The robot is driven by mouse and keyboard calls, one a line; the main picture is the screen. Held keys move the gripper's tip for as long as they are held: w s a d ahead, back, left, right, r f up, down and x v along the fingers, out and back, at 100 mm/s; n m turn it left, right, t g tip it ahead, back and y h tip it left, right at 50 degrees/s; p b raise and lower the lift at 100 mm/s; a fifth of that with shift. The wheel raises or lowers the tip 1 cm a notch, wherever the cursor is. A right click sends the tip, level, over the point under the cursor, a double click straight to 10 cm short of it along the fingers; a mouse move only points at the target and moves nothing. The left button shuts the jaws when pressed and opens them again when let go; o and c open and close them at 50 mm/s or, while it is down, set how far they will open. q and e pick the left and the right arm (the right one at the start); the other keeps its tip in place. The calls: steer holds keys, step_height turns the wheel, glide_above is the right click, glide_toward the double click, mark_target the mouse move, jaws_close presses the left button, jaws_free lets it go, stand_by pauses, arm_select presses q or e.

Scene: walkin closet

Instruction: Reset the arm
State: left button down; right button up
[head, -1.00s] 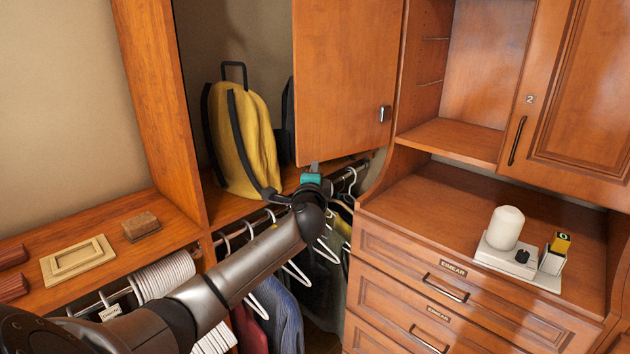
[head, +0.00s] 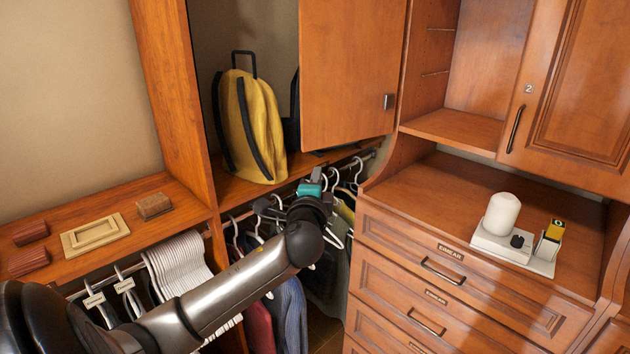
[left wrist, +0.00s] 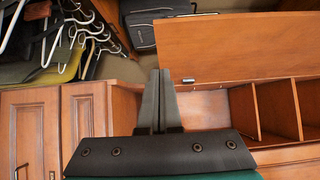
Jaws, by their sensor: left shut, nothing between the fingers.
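My left arm comes in from the lower left of the head view. Its gripper (head: 316,174), with a teal part at the wrist, is in front of the hanging rail, below the open cabinet door (head: 350,75). In the left wrist view the two dark fingers of the left gripper (left wrist: 160,73) lie together, shut with nothing between them. My right gripper is not in view.
A yellow backpack (head: 252,125) stands on the shelf left of the door. Hangers (head: 333,178) with clothes hang below. A dresser (head: 400,190) at right holds a white device (head: 503,213). A wooden frame (head: 95,235) lies on the left shelf.

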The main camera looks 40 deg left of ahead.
arm_select(q)
steer(key=s+d+f+n+g+h+b, duration=0.15)
steer(key=s+f, duration=0.25)
steer(key=f, duration=1.1)
steer(key=s+d+f+n+g+h+b, duration=0.1)
steer(key=s+d+f+g+h+b, duration=0.2)
steer(key=f, duration=1.2)
steer(key=s+d+f+n+g+h+b, duration=0.1)
steer(key=s+f+g+b, duration=0.3)
steer(key=f, duration=1.1)
steer(key=s+d+f+n+g+h, duration=0.1)
steer(key=s+d+f, duration=0.2)
steer(key=s+f, duration=0.3)
steer(key=s+d+f+n+g+h+b, duration=0.1)
steer(key=s+d+f, duration=0.2)
steer(key=s+f, duration=0.3)
steer(key=s+d+f+g+h, duration=0.1)
steer(key=s+d+f, duration=0.2)
steer(key=s+f, duration=0.25)
steer(key=s+d+f+n+g+b, duration=0.1)
steer(key=s+d+f, duration=0.3)
steer(key=s, duration=0.5)
steer(key=s+d+f+n+g+h+b, duration=0.1)
steer(key=s+d+f+n, duration=0.1)
steer(key=s+d+f, duration=0.3)
steer(key=s, duration=0.4)
